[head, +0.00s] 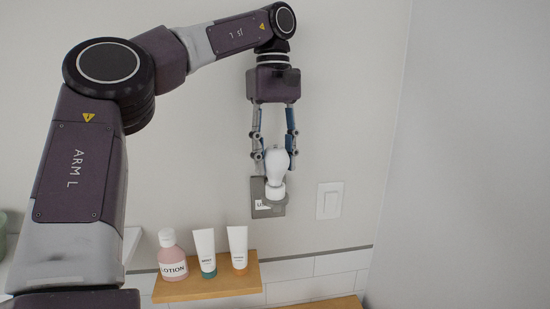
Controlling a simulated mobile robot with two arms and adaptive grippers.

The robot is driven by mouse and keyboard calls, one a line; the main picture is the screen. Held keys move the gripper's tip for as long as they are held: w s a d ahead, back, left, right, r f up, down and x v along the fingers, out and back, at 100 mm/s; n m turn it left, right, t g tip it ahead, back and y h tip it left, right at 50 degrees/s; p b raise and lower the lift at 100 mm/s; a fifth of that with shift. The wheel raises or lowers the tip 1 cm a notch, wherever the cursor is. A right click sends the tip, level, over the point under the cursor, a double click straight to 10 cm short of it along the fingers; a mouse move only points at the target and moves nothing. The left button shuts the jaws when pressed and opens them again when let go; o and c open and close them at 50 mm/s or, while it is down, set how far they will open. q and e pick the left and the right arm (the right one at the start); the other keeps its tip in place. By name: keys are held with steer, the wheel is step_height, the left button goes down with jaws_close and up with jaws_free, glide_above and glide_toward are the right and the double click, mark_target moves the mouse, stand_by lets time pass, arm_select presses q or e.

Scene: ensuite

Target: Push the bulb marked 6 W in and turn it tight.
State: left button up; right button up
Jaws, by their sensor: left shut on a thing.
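A white bulb (276,167) stands upright at a wall fixture, its white base pointing down. The fixture (257,189) is a grey plate on the wall with a partly hidden label. The bulb's lower end meets a pale round socket (275,191); I cannot tell how deep it sits. My left gripper (275,160) comes from above and is shut on the bulb, one finger on each side of it. No 6 W marking is readable on the bulb. My right gripper is not in view.
A white wall switch (329,200) is just right of the fixture. Below, a wooden shelf (215,284) holds a pink lotion bottle (172,258) and two white tubes, (205,250) the nearer to the bottle. The wall around the fixture is otherwise bare.

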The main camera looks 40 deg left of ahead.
arm_select(q)
steer(key=o, duration=1.5)
steer(key=shift+w+a+f, duration=0.1)
